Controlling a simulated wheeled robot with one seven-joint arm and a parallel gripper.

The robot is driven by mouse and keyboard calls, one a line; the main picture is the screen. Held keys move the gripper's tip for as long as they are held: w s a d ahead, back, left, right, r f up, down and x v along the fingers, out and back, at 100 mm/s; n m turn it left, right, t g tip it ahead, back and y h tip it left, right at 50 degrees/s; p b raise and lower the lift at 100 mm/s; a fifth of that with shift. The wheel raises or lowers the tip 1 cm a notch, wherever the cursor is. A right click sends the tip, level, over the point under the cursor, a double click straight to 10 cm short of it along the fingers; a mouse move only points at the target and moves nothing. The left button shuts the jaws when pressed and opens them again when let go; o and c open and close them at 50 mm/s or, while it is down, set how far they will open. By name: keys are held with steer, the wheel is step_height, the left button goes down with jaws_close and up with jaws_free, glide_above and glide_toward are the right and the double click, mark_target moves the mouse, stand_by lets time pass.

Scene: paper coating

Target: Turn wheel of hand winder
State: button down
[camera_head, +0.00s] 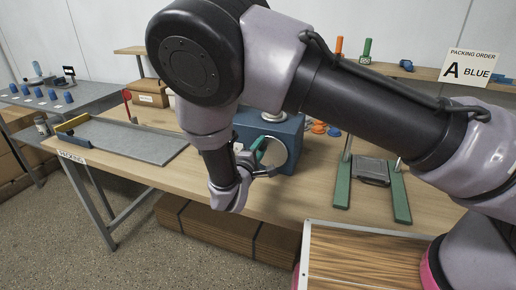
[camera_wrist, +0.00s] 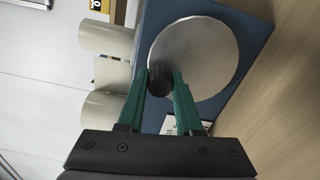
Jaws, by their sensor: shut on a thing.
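The hand winder is a blue box (camera_head: 290,128) on the wooden bench. Its round silver wheel (camera_head: 277,150) faces my side and is partly hidden behind my gripper and wrist. In the wrist view the wheel (camera_wrist: 215,55) is a plain grey disc on the blue housing (camera_wrist: 255,12). A short dark knob (camera_wrist: 160,82) sticks out near the wheel's edge. My gripper (camera_wrist: 161,74) has its green fingers closed on both sides of this knob. In the head view my gripper (camera_head: 263,150) is at the wheel's face.
A grey tray (camera_head: 125,140) lies on the bench at left. A green stand (camera_head: 343,180) is on the right, with a grey block between its rails. A wood-grain panel (camera_head: 360,262) stands in front at right. White cylinders (camera_wrist: 105,40) are beside the winder. Flat cartons (camera_head: 215,225) lie underneath.

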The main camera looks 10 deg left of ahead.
steer(key=shift+s+d+r+m, duration=0.1)
steer(key=shift+d+m, duration=0.3)
steer(key=shift+m, duration=0.55)
steer(key=shift+s+d+r+m, duration=0.1)
steer(key=shift+d+m, duration=0.25)
steer(key=shift+m, duration=0.6)
steer(key=shift+f, duration=0.1)
steer(key=c, duration=0.6)
jaws_free()
steer(key=s, duration=0.3)
steer(key=s+a, duration=0.1)
steer(key=s, duration=0.6)
steer(key=shift+s+a, duration=0.2)
steer(key=shift+s, duration=0.1)
